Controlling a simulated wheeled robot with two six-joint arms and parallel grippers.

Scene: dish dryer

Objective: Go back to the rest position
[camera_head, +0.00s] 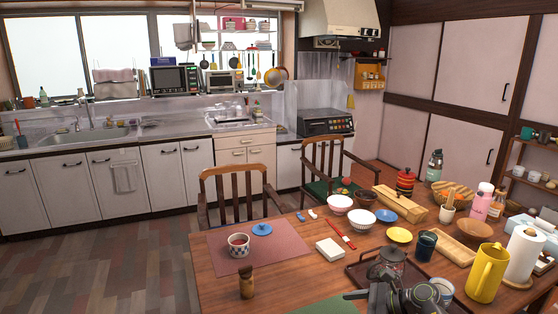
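A dark grey shape with rounded parts (398,298) shows at the bottom edge, right of centre, in front of a dark tray. The wooden dining table (213,262) fills the lower right. The dish dryer area by the sink (238,118) is at the back, across the floor.
The table holds a patterned cup (239,245), white bowls (361,219), a yellow pitcher (487,272) and a paper towel roll (523,255). Chairs (238,190) stand at its far side. The floor (110,262) at left is clear up to the counter (70,194).

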